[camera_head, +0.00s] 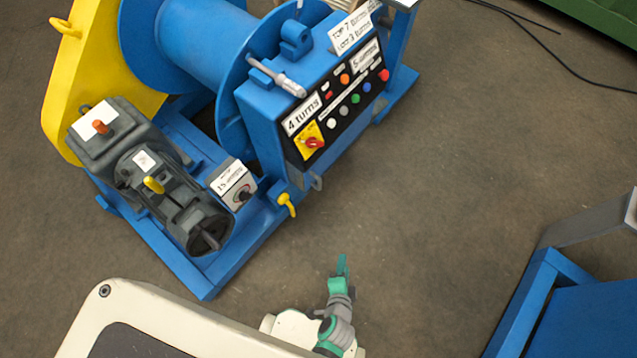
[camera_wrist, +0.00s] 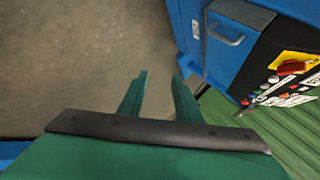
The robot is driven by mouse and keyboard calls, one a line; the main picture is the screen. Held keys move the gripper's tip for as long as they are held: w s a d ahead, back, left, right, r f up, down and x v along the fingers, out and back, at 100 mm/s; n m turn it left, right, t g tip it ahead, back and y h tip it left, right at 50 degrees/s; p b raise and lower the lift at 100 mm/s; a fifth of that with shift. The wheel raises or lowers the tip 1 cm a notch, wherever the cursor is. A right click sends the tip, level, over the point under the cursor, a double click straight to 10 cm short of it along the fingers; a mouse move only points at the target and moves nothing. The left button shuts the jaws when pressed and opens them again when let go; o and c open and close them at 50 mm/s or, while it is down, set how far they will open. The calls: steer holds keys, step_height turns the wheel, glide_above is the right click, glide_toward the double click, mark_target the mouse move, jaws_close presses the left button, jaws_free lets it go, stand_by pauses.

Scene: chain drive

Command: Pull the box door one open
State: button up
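In the wrist view a blue box (camera_wrist: 190,50) stands at the upper right. I cannot tell for sure which part is door one; no door stands visibly open. My gripper (camera_wrist: 158,88) shows two green fingers apart with bare floor between them, left of and apart from the handle. In the head view my gripper (camera_head: 343,266) is at the lower middle, over the floor.
In the head view a blue machine with a drum (camera_head: 205,45), a yellow guard (camera_head: 75,60), a grey motor (camera_head: 160,180) and a control box (camera_head: 265,125) stands upper left. A blue frame (camera_head: 535,290) is at the lower right. Floor between is clear. Green ribbed surface (camera_wrist: 270,125) lies right in the wrist view.

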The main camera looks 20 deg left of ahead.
steer(key=w+a+f+m+g+y, duration=0.1)
steer(key=w+a+f+m+y, duration=0.15)
steer(key=w+f, duration=0.25)
steer(key=m+g+y, duration=0.2)
steer(key=m+y, duration=0.6)
steer(key=m, duration=0.2)
glide_toward(320, 183)
steer(key=f, duration=0.2)
steer(key=shift+n+t+h, duration=0.25)
steer(key=shift+n+t, duration=0.05)
steer(key=shift+n, duration=0.05)
steer(key=x, duration=1)
steer(key=shift+w+a, duration=0.1)
steer(key=shift+a, duration=0.2)
steer(key=shift+c, duration=0.7)
jaws_close()
